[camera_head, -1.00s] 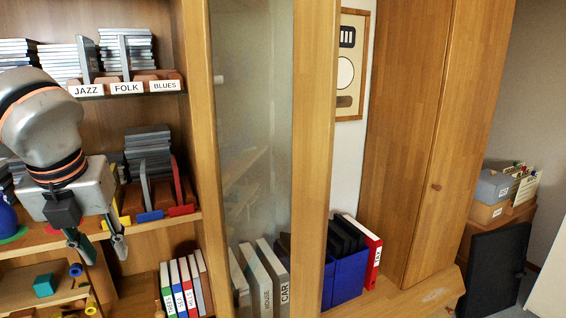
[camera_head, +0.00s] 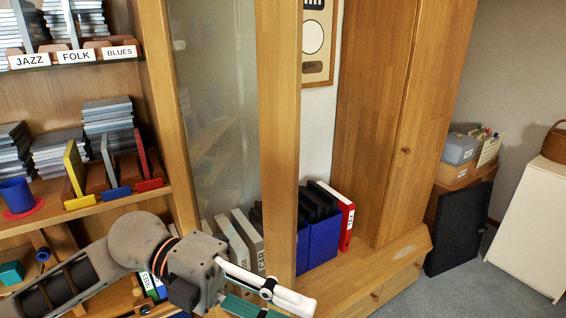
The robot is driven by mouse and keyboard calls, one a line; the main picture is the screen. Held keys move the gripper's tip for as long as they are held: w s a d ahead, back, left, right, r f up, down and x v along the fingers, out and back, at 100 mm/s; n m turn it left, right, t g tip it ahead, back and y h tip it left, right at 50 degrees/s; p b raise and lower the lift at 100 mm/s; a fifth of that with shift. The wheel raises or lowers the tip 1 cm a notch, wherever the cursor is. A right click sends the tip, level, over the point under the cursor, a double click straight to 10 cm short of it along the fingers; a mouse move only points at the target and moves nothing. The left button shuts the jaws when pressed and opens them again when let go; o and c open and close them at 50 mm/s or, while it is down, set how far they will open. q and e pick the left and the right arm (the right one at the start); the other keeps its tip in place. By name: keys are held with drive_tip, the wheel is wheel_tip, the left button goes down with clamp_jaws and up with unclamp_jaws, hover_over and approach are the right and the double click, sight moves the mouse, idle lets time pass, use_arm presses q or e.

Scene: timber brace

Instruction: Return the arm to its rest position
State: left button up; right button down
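My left arm comes in from the lower left, and its gripper (camera_head: 268,300) is low in the picture, in front of the shelf unit and the glass door. The pale upper finger linkage points right and down. A teal-grey part shows beneath it, and the lower end is cut off by the picture's edge. I see nothing held, but I cannot tell how far apart the fingers are. My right gripper is not in view.
A glass-paned door (camera_head: 215,110) stands beside the shelves. A blue cup (camera_head: 16,195) stands on a red disc on the left shelf. Binders, including a red one (camera_head: 345,222), stand on the wooden ledge. A black panel (camera_head: 458,228) leans farther right, with open floor around.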

use_arm(q)
drive_tip(key=w+a+n+t+h, duration=0.1)
drive_tip(key=w+n+t+h, duration=0.6)
drive_tip(key=w+n+t, duration=0.5)
drive_tip(key=w+a+f+n+t+y, duration=0.2)
drive_tip(key=a+f+n+t+y, duration=0.25)
drive_tip(key=f+n, duration=0.2)
drive_tip(key=w+a+f+n+t+y, duration=0.3)
drive_tip(key=f+n+t+y, duration=0.15)
drive_tip(key=n+t, duration=0.2)
drive_tip(key=s+a+f+n+y, duration=0.1)
drive_tip(key=a+f+n+y, duration=0.1)
drive_tip(key=f, duration=0.3)
drive_tip(key=s+a+f+n+g+y, duration=0.1)
drive_tip(key=a+f+n+y, duration=0.15)
drive_tip(key=f, duration=0.35)
drive_tip(key=s+a+f+n+y, duration=0.1)
drive_tip(key=a+f+n+y, duration=0.1)
drive_tip(key=f, duration=0.3)
drive_tip(key=s+a+f+n+g+y, duration=0.1)
drive_tip(key=s+a+f+g+y, duration=0.1)
drive_tip(key=s+f, duration=0.4)
drive_tip(key=s+a+f+n+g+y, duration=0.2)
drive_tip(key=s+f, duration=0.4)
drive_tip(key=f, duration=0.5)
drive_tip(key=shift+s+a+g, duration=0.15)
drive_tip(key=shift+a+g, duration=0.55)
drive_tip(key=shift+a, duration=0.25)
drive_tip(key=shift+n, duration=0.25)
